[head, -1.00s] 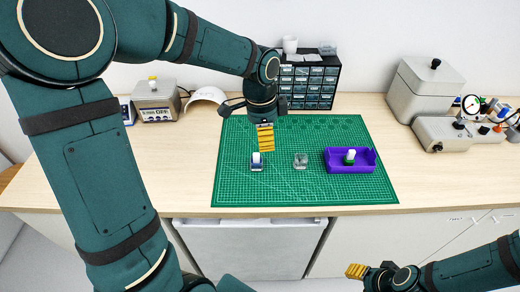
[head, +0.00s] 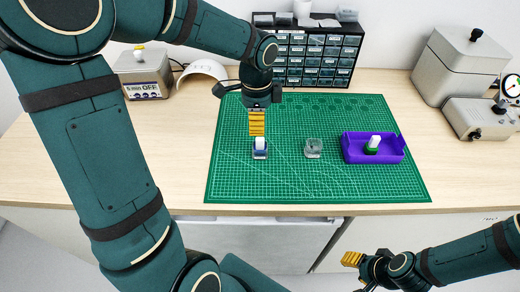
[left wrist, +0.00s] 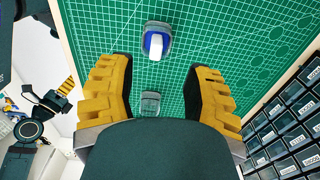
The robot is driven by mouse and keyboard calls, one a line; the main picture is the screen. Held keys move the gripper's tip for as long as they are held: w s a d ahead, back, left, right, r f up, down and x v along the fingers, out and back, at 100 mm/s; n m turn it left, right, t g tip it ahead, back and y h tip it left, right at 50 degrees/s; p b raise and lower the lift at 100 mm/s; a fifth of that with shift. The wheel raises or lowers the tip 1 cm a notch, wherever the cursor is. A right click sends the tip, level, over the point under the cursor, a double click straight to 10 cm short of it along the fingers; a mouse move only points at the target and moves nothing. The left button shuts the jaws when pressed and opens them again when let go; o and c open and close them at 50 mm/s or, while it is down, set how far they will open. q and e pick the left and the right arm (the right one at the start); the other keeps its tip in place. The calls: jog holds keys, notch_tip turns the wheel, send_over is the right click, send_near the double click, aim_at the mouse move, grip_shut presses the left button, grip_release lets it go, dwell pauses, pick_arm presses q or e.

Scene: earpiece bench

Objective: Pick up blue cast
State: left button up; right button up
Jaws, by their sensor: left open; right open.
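In the left wrist view the blue cast (left wrist: 157,42) lies ahead, roughly centred between the fingers and apart from both. My left gripper (head: 257,132) points down just above and behind it, its yellow fingers overlapping in the head view. The wrist view shows these fingers (left wrist: 157,70) spread and empty. My right gripper (head: 350,259) is open and empty in front of the bench, at lower right.
A small clear container (head: 313,149) stands right of the blue cast. A drawer cabinet (head: 325,52) stands behind the mat. The mat's front is clear.

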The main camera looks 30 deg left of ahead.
aim_at(260, 139)
pick_arm(q)
notch_tip(260, 139, down, 2)
jog(key=f, duration=0.1)
jog(key=f+b, duration=0.1)
jog(key=f, duration=0.1)
jog(key=d+f+b, duration=0.1)
jog(key=f, duration=0.1)
jog(key=shift+f, duration=0.1)
grip_shut()
